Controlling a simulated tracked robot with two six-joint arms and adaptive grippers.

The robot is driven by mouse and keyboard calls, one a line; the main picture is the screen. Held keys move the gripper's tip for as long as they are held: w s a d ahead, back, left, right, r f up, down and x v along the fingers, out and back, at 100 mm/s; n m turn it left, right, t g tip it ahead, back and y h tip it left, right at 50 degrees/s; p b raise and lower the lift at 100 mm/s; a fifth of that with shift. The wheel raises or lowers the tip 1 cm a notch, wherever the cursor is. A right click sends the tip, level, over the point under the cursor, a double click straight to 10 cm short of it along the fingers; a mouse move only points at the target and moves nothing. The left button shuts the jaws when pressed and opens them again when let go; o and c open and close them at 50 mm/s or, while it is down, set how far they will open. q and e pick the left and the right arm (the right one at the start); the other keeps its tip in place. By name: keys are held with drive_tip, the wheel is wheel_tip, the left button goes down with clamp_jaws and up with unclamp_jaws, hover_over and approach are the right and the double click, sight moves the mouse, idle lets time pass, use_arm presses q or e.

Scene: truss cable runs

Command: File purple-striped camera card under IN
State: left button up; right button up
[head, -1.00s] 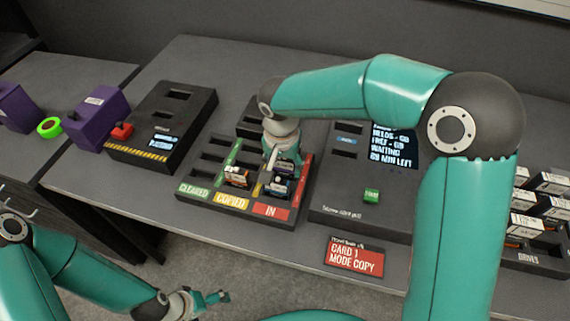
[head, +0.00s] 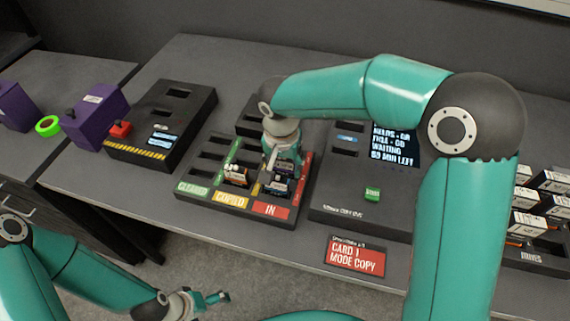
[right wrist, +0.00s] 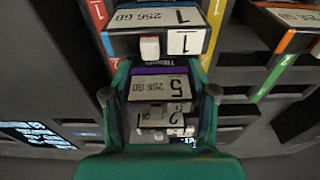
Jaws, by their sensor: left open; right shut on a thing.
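The purple-striped card (right wrist: 158,88), labelled 5 and 256 GB, is between the fingers of my right gripper (right wrist: 160,105), which is shut on it. In the head view my right gripper (head: 281,168) is over the red-edged IN column of the card tray (head: 228,203), behind the red IN label (head: 270,210). The fingers partly hide the card, and I cannot tell whether it is fully seated. A card labelled 1 (right wrist: 155,30) stands in front of it. My left gripper (head: 213,298) is open and empty, low in front of the desk.
A card with an orange stripe (head: 236,174) stands in the COPIED column. The black reader box (head: 162,125) is left of the tray. A console with a green button (head: 372,194) is to the right. Drives (head: 527,222) stand at far right.

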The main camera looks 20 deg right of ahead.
drive_tip(key=o, duration=1.4)
drive_tip(key=shift+o, duration=1.1)
drive_tip(key=shift+r, duration=0.1)
drive_tip(key=shift+r+p, duration=2.55)
drive_tip(key=shift+r, duration=1.15)
drive_tip(key=shift+f, duration=0.1)
